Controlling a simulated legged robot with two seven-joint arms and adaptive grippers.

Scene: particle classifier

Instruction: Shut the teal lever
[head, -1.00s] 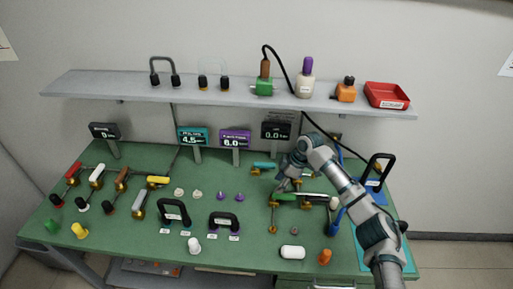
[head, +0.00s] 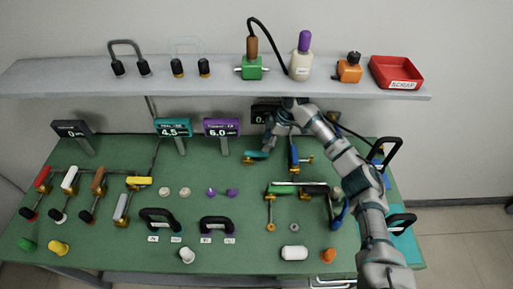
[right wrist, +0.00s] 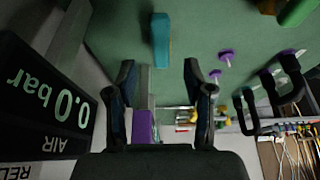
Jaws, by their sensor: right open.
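The teal lever (head: 258,154) lies at the back of the green table, roughly sideways, with brass fittings beside it. In the right wrist view, the teal lever (right wrist: 161,40) stands lengthwise beyond the fingertips, between their lines and apart from them. My right gripper (head: 272,141) is just above and behind the teal lever in the head view, partly hidden by its own wrist. In the right wrist view, my right gripper (right wrist: 158,68) has its two fingers spread with nothing held between them. My left gripper is not in view.
A black display (right wrist: 42,100) reading 0.0 bar is close to the left of the right fingers. A blue lever (head: 294,155) and a green lever (head: 281,190) are nearby. The shelf (head: 200,88) overhangs the table's back. A purple display (head: 221,128) stands left of the teal lever.

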